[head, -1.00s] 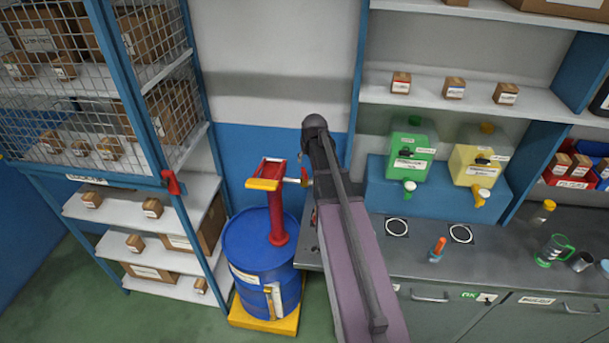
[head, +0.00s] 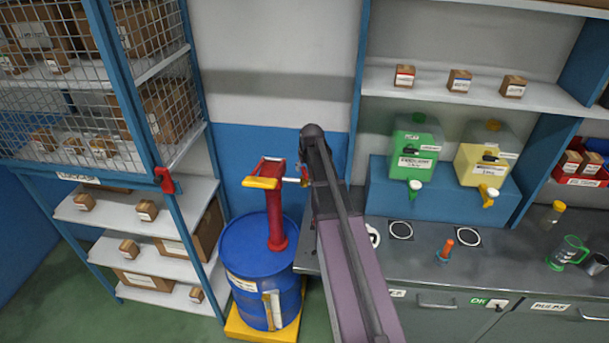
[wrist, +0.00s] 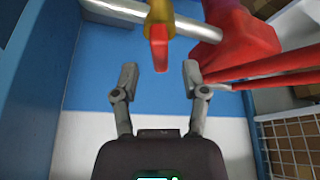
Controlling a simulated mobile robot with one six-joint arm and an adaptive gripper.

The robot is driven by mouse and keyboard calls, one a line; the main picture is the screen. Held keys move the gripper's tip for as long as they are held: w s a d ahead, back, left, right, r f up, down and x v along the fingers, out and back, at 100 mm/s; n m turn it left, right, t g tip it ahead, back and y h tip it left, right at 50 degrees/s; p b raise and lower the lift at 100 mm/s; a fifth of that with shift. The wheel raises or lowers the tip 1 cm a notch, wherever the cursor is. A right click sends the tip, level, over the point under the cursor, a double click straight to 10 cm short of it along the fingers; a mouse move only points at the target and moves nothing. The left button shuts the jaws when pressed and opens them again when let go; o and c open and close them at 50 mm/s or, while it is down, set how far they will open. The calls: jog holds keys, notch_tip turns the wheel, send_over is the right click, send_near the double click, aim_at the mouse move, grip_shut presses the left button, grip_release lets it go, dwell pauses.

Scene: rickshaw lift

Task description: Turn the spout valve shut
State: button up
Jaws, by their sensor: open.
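The spout valve shows in the wrist view as a red lever (wrist: 159,50) below a yellow fitting (wrist: 158,12) on a silver spout pipe (wrist: 112,14). My gripper (wrist: 159,78) is open, its two fingertips on either side of the lever's lower end, with gaps on both sides. I cannot tell how deep the lever sits between them. The red pump (head: 276,215) stands upright on the blue drum (head: 256,262), with a yellow-ended handle (head: 261,183) on top. In the head view my arm hides the gripper and most of the spout.
A mesh-fronted shelf rack (head: 165,180) with cartons stands left of the drum. A grey counter (head: 440,270) lies to the right. It holds a green jug (head: 415,145) and a yellow jug (head: 487,155) on a blue stand. Red pump rods (wrist: 265,68) lie close to the right finger.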

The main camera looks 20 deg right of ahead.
jog(key=shift+b+x, duration=0.8)
jog(key=shift+x, duration=0.4)
grip_shut()
